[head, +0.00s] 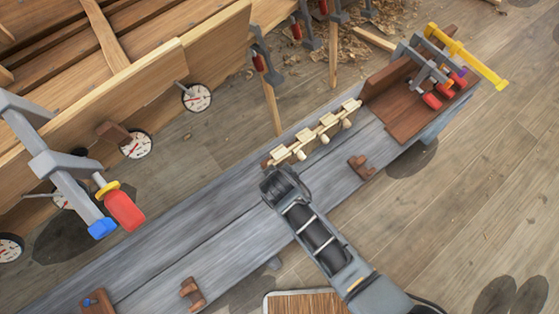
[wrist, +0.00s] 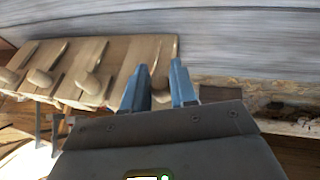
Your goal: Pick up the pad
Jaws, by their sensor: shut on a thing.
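My gripper (wrist: 160,82) is at the near left end of a pale wooden peg rack (wrist: 125,60) on the grey bench. In the wrist view its two blue fingers stand on either side of a pale wooden piece (wrist: 160,70) at the rack's end, and it is shut on it. In the head view my gripper (head: 275,180) hides most of that spot. I cannot tell whether the held piece is the pad. Small brown wooden blocks lie on the bench, one right of the rack (head: 361,167) and one nearer the front (head: 192,292).
The grey bench (head: 200,235) is mostly bare left of the rack. A brown box (head: 405,110) with clamps stands at its far end. The planked hull (head: 110,110) with clamps and round dials runs along the left. A large red-handled clamp (head: 120,205) sticks out there.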

